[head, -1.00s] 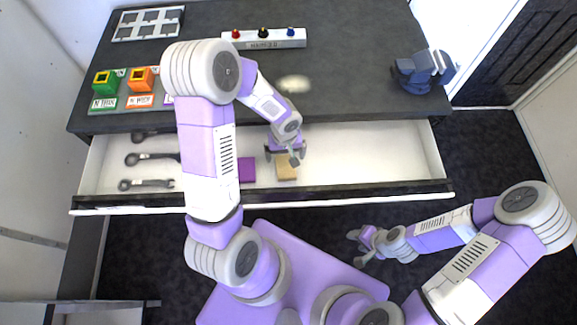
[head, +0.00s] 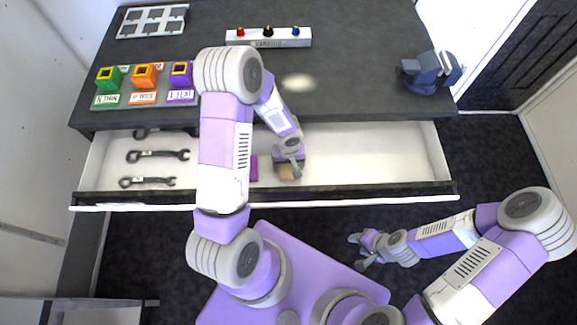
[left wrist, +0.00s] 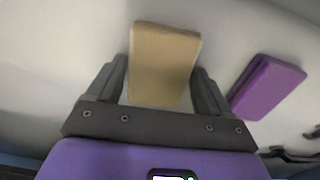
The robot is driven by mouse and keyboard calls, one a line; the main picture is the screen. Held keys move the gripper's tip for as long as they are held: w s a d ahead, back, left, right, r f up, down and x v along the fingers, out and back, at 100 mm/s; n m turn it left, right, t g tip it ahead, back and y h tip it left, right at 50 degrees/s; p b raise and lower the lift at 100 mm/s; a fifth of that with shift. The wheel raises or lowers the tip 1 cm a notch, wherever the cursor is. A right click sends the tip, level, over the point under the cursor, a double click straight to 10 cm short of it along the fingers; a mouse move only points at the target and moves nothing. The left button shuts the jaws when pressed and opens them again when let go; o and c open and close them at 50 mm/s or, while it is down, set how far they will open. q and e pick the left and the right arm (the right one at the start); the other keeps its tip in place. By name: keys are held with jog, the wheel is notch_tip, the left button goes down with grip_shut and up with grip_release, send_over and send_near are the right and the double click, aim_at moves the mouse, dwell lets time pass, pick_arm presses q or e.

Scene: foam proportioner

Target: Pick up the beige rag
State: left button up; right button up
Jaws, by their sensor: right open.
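The beige rag (left wrist: 165,58) lies on the white floor of the open drawer. In the head view the beige rag (head: 286,173) is partly hidden by my left gripper (head: 288,168), which is down in the drawer over it. In the left wrist view my left gripper (left wrist: 163,85) is open, with one finger on each side of the rag's near part. I cannot tell whether the fingers touch it. My right gripper (head: 358,250) is open and empty, in front of the drawer at the right.
A purple rag (left wrist: 267,86) lies close beside the beige one. Several wrenches (head: 155,155) lie in the drawer's left part. The drawer's front edge (head: 380,192) runs below my left arm. The drawer's right part is clear. A blue vise (head: 428,72) stands on the dark worktop.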

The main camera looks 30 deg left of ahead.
aim_at(288, 166)
pick_arm(q)
jog(key=c, duration=0.7)
jog(key=shift+o, duration=0.2)
notch_tip(288, 166, up, 10)
jog(key=p, duration=0.2)
